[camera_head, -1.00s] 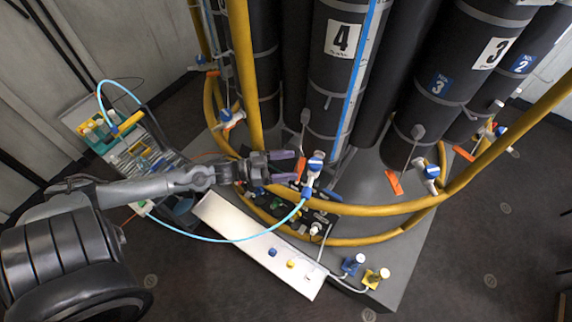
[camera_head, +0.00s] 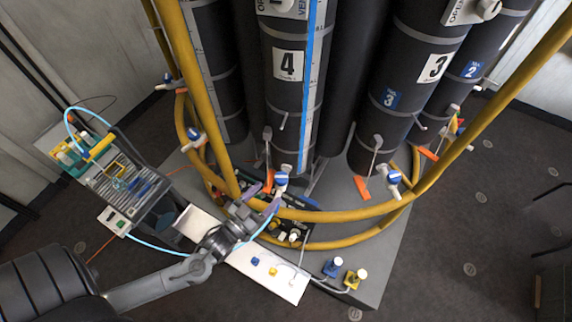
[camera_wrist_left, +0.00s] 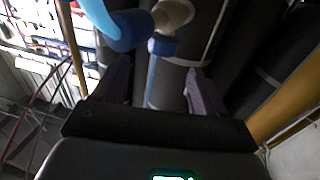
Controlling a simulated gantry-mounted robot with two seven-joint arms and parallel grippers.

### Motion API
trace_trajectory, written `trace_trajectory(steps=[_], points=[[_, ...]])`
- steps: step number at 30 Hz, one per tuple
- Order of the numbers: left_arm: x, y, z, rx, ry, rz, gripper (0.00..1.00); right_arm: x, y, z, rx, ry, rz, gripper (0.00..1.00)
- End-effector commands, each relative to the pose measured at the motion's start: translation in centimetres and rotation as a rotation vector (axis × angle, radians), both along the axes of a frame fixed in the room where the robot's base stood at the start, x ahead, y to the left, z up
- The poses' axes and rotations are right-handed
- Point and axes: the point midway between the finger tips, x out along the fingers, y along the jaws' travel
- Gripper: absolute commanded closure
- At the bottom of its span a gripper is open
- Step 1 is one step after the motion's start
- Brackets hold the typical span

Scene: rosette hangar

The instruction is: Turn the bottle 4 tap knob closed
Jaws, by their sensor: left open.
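Bottle 4 (camera_head: 285,110) is a tall dark cylinder with a white "4" label, standing in the middle of the head view. Its tap knob (camera_head: 281,179), blue and white, sits low at its front, with a light blue hose by it. My left gripper (camera_head: 261,199) is open, with purple-grey fingers just below and left of the knob in the head view. In the left wrist view the open fingers (camera_wrist_left: 160,88) have nothing clearly between them but the dark bottle behind. A pale knob with blue fittings (camera_wrist_left: 172,14) shows beyond them at the top. My right gripper is not in view.
Yellow curved rails (camera_head: 335,214) run in front of the bottles. Bottle 3 (camera_head: 400,90) stands to the right with its own blue-white tap (camera_head: 394,177). A white panel (camera_head: 275,276) lies in front. A tool rack (camera_head: 125,180) stands at the left.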

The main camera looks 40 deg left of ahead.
Motion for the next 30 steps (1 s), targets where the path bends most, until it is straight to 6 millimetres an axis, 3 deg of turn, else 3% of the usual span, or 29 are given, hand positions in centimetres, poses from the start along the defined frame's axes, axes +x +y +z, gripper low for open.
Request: trace_trajectory(steps=[4, 8, 21, 30], points=[[-0.6, -0.6, 0.3, -0.008, 0.027, 0.078, 0.29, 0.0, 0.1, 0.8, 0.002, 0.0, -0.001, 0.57], [0.0, -0.7, 0.2, -0.008, 0.032, 0.097, 0.29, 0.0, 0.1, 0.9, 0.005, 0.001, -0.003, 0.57], [6.7, 0.0, 0.3, -0.008, 0.031, 0.095, 0.29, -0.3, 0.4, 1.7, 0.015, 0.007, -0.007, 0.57], [9.4, 0.3, 0.1, -0.009, 0.033, 0.095, 0.29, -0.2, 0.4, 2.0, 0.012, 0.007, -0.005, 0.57]])
